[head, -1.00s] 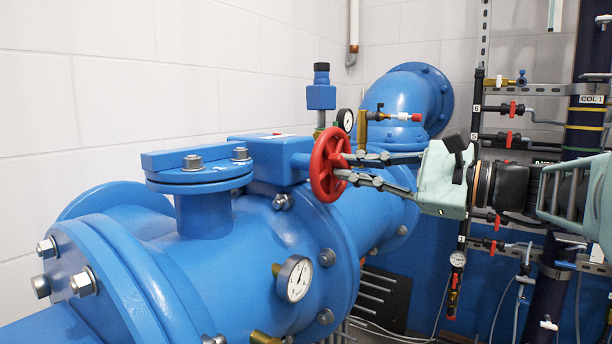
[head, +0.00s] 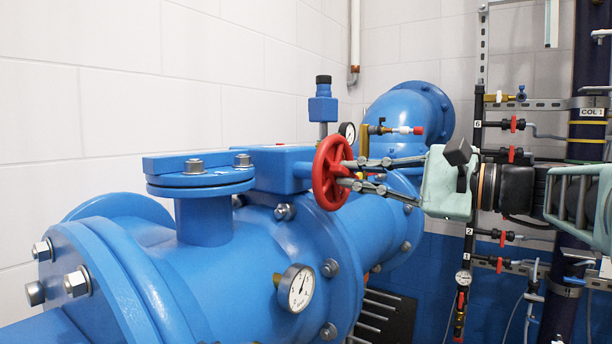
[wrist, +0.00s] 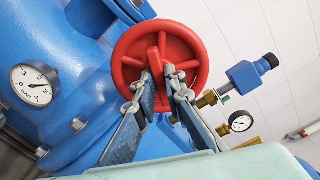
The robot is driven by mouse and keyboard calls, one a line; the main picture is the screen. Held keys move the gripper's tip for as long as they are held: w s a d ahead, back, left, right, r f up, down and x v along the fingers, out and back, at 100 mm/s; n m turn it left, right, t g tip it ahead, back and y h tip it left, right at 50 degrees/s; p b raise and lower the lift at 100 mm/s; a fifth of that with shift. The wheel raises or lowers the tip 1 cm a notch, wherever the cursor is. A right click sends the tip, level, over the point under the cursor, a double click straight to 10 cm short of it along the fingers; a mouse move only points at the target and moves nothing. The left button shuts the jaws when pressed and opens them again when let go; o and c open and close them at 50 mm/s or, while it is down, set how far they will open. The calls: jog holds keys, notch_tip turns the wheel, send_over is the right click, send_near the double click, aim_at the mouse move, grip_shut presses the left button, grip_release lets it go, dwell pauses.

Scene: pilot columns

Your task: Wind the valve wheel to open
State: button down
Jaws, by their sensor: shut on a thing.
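The red valve wheel (head: 322,180) stands upright on the side of a blue valve body (head: 280,168), facing right in the head view. In the wrist view the wheel (wrist: 190,45) is seen face on, with its spokes and hub toward the camera. My gripper (head: 352,174) reaches in from the right with its grey fingers at the wheel's face. The exact contact is partly hidden by the fingertips.
A round gauge (head: 297,288) sits low on the blue pipe. A dark manifold with red taps (head: 472,180) stands behind my arm.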

jog(key=shift+f+n+b, duration=0.2)
jog(key=shift+n+b, duration=1.3)
jog(key=shift+b, duration=0.3)
jog(key=c, duration=1.9)
grip_release()
jog(key=shift+r, duration=0.2)
jog(key=shift+d, duration=0.1)
jog(key=v, duration=0.8)
jog(key=shift+p, duration=0.3)
jog(key=o, duration=0.5)
jog(key=shift+o, duration=0.2)
